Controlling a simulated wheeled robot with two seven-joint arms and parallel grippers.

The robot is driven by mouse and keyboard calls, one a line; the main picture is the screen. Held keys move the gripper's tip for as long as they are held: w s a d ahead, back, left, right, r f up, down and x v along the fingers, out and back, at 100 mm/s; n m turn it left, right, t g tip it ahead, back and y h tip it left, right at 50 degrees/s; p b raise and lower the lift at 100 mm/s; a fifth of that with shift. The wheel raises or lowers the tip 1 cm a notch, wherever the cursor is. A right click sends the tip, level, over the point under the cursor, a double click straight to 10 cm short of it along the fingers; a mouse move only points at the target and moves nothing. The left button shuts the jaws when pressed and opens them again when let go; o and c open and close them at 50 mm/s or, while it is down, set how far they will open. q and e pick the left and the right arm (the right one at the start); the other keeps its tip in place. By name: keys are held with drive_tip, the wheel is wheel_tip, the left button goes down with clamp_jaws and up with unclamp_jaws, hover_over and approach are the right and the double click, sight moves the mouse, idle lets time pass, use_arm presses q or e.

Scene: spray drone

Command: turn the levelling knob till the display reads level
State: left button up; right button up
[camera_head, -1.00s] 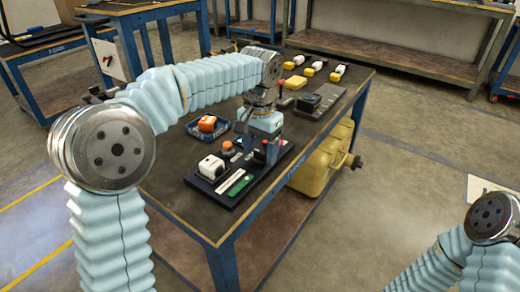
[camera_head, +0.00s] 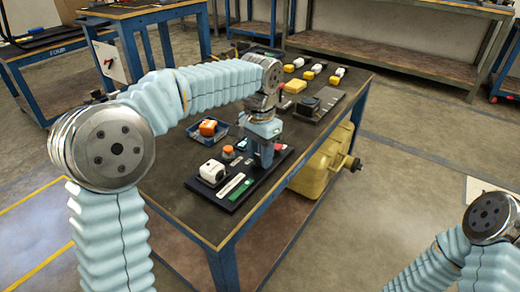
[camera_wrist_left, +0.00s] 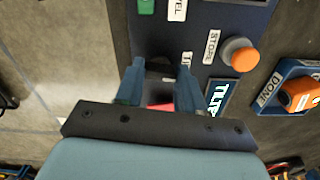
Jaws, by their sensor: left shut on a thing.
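My left gripper (camera_head: 264,160) points down over the dark control board (camera_head: 222,203) on the workbench. In the left wrist view its two blue fingers (camera_wrist_left: 160,78) are closed on a dark knob (camera_wrist_left: 160,64), which is mostly hidden in shadow between them. A red part (camera_wrist_left: 160,106) shows between the fingers, nearer the palm. The display (camera_wrist_left: 216,97) beside the right finger is lit and appears to read "TILT"; its lower part is cut off by the gripper. My right gripper is out of view; only links of that arm show at the lower right.
A white box (camera_head: 212,170) sits on the board's left part. A blue tray (camera_wrist_left: 284,70) marked "DONE" holds an orange item (camera_head: 207,127). Yellow and white items (camera_head: 295,85) stand farther back.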

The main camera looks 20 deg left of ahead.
sight(260, 156)
use_arm(q)
drive_tip(key=m+p, duration=0.2)
drive_tip(key=shift+r+m, duration=0.15)
drive_tip(key=shift+m, duration=0.25)
drive_tip(key=shift+m+p, duration=0.35)
drive_tip(key=shift+m, duration=0.45)
drive_tip(key=o, duration=1)
drive_tip(key=shift+o, duration=0.2)
wheel_tip(260, 156, up, 14)
drive_tip(key=p, duration=0.2)
drive_tip(key=shift+f, duration=0.25)
